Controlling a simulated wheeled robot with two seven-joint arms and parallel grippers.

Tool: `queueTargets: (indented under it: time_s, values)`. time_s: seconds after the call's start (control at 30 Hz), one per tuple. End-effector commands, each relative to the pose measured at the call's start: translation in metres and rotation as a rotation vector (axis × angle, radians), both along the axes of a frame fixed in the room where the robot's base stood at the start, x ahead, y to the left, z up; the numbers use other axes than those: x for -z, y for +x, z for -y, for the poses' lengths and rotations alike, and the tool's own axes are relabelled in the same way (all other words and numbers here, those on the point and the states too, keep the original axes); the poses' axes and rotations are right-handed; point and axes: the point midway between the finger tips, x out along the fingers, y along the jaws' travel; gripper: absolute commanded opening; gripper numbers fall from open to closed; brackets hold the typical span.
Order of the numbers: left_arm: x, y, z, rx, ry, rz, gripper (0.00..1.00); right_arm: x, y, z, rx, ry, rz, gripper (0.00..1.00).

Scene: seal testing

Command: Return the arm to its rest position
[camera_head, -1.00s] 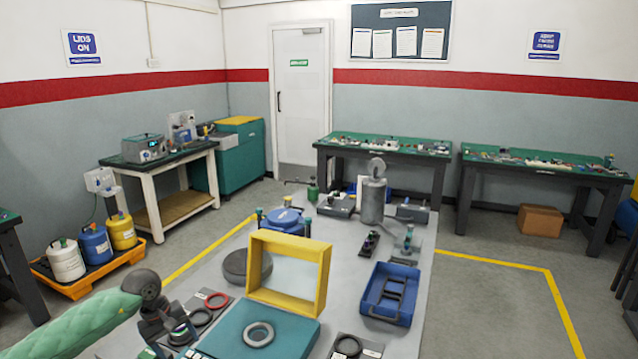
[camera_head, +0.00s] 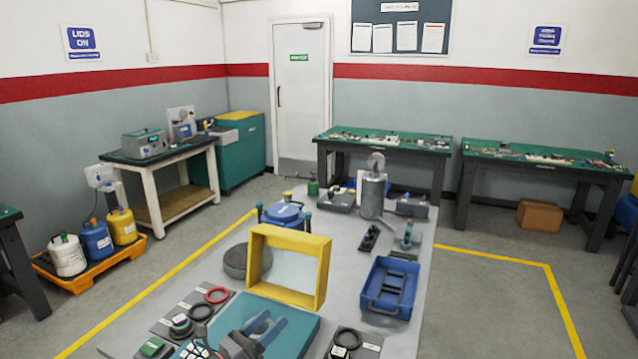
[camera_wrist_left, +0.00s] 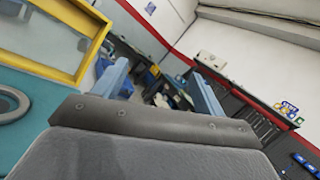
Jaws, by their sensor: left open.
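My left gripper (camera_head: 266,326) is at the bottom of the head view, its two blue-grey fingers apart and nothing between them. It is in front of the teal block (camera_head: 297,330) and hides part of it. In the left wrist view the open fingers (camera_wrist_left: 162,90) point across the room. A grey ring (camera_wrist_left: 8,104) lies on the teal block at the left of that view. The ring is hidden in the head view. My right gripper is in neither view.
A yellow frame (camera_head: 318,272) stands upright behind the teal block on the grey table (camera_head: 400,335). A blue tray (camera_head: 372,304) is to its right. Red and black rings on labelled plates lie at the left. A grey cylinder (camera_head: 371,198) stands farther back.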

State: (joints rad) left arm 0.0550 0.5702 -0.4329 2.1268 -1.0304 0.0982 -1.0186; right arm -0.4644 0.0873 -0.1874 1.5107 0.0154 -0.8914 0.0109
Motion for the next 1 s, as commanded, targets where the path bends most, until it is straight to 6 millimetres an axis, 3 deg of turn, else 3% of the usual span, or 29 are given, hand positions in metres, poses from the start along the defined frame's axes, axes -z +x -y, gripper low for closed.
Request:
queueTargets:
  time_s: [0.17,0.37,0.57,0.7,0.8,1.0]
  values:
    - [0.014,-0.009,-0.036,-0.187,-0.437,-0.314,0.71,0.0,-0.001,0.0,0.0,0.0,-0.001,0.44]
    - [0.063,-0.036,-0.081,-0.413,-0.914,-0.67,0.71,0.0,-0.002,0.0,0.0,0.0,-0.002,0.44]
    - [0.134,-0.095,-0.112,-0.677,-1.364,-1.012,0.71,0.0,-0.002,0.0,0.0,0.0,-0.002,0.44]
    - [0.179,-0.152,-0.119,-0.886,-1.636,-1.224,0.71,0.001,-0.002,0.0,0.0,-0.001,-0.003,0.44]
    - [0.2,-0.186,-0.119,-1.01,-1.769,-1.327,0.71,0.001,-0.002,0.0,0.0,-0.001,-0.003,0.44]
    - [0.223,-0.24,-0.114,-1.202,-1.933,-1.463,0.71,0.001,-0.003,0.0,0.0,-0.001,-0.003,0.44]
